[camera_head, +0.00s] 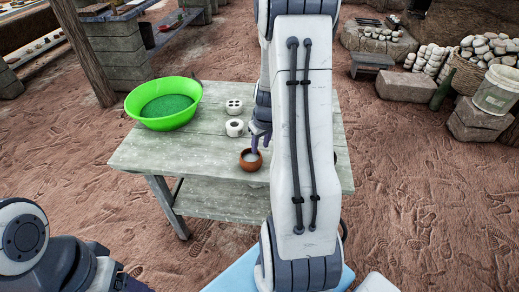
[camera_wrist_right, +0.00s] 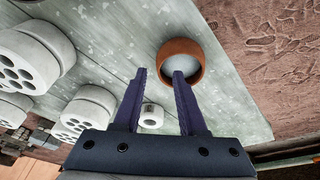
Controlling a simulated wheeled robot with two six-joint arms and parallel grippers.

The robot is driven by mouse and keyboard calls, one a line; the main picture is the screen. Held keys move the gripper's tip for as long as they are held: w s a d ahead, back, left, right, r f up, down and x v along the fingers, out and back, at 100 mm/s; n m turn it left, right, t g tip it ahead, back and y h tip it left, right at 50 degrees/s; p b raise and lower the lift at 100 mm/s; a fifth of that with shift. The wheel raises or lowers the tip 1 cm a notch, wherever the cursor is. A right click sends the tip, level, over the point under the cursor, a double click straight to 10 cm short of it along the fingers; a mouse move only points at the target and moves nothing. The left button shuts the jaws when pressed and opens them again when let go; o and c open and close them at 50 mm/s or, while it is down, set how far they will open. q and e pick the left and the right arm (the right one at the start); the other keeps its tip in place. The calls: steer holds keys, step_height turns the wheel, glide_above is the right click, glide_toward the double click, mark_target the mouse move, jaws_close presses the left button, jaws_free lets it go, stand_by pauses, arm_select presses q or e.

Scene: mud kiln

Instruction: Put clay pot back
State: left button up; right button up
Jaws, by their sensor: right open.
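A small reddish-brown clay pot (camera_head: 250,161) with a pale inside stands upright near the front edge of the wooden table (camera_head: 205,165). In the right wrist view the pot (camera_wrist_right: 197,54) is just beyond the fingertips. My right gripper (camera_head: 258,146) is at the pot's far side in the head view. In the wrist view my right gripper (camera_wrist_right: 160,75) is open, with one fingertip overlapping the pot's rim; whether it touches cannot be told. My left arm shows at the lower left of the head view, and its fingers are not visible.
A green basin (camera_head: 163,104) stands at the table's back left. White perforated clay pieces (camera_head: 234,106) and a white ring-like piece (camera_head: 234,128) stand near the pot. The table's front left is clear. Baskets, a bucket (camera_head: 497,91) and stones are at the far right.

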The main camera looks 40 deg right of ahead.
steer(key=d+v, duration=0.1)
steer(key=v, duration=0.5)
steer(key=s+a+r+n+y, duration=0.1)
steer(key=a+r+n, duration=0.15)
steer(key=a, duration=1.05)
steer(key=s+a+r+n+y, duration=0.1)
steer(key=s+a+r+n, duration=0.15)
steer(key=a, duration=1.05)
steer(key=s+a+r+n+g, duration=0.2)
steer(key=s+a+n, duration=0.1)
steer(key=s+a, duration=0.8)
steer(key=s, duration=0.3)
steer(key=shift+s+n+g+p, duration=0.3)
steer(key=shift+n, duration=0.1)
step_height(320, 180, up, 8)
steer(key=p, duration=0.8)
steer(key=shift+r, duration=0.1)
